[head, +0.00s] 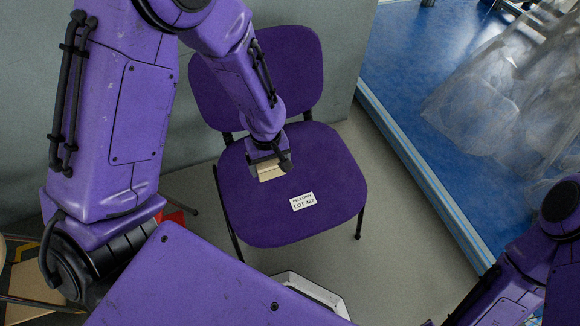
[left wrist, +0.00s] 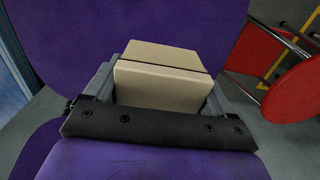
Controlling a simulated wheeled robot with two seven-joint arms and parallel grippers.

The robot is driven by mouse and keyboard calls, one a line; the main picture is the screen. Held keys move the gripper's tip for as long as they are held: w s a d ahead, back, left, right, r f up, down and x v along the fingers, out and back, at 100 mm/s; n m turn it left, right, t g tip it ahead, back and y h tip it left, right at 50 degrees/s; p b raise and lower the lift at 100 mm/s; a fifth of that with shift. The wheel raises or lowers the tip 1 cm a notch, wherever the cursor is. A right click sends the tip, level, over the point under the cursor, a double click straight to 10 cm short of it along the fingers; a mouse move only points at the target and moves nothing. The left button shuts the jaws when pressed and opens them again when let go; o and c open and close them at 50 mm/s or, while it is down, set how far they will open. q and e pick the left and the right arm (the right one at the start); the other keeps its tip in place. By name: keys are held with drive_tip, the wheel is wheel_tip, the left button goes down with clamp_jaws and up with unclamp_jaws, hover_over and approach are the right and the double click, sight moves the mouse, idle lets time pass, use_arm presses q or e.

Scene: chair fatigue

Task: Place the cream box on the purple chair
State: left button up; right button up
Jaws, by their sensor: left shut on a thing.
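The purple chair (head: 262,217) stands in the middle of the head view, with a purple seat, a purple backrest and a white label (head: 303,201) on the seat. My left gripper (head: 270,167) is over the seat and shut on the cream box (head: 271,174), which is mostly hidden by the gripper there. In the left wrist view the cream box (left wrist: 162,82) sits between the two fingers, with purple chair surfaces behind it. I cannot tell whether the box touches the seat. My right arm shows at the lower right of the head view, but its fingers are not in view.
A grey wall is behind the chair. A blue floor area (head: 450,110) with a pale strip edge lies at the right, with translucent sheeting (head: 500,95) over it. A red chair (left wrist: 293,92) stands at the right of the left wrist view. A white-rimmed object (head: 318,291) is below the chair.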

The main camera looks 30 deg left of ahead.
use_arm(q)
drive_tip(key=b, duration=0.2)
hover_over(290, 172)
drive_tip(key=f, duration=0.6)
drive_tip(key=shift+s+f, duration=0.25)
drive_tip(key=shift+f, duration=0.1)
drive_tip(key=f+b, duration=0.1)
drive_tip(key=f, duration=0.2)
drive_tip(key=shift+w+f, duration=0.2)
drive_tip(key=shift+c, duration=0.6)
drive_tip(key=shift+f, duration=0.2)
drive_tip(key=o, duration=1.1)
wheel_tip(290, 172, up, 12)
drive_tip(key=p, duration=0.3)
drive_tip(key=shift+r, duration=0.15)
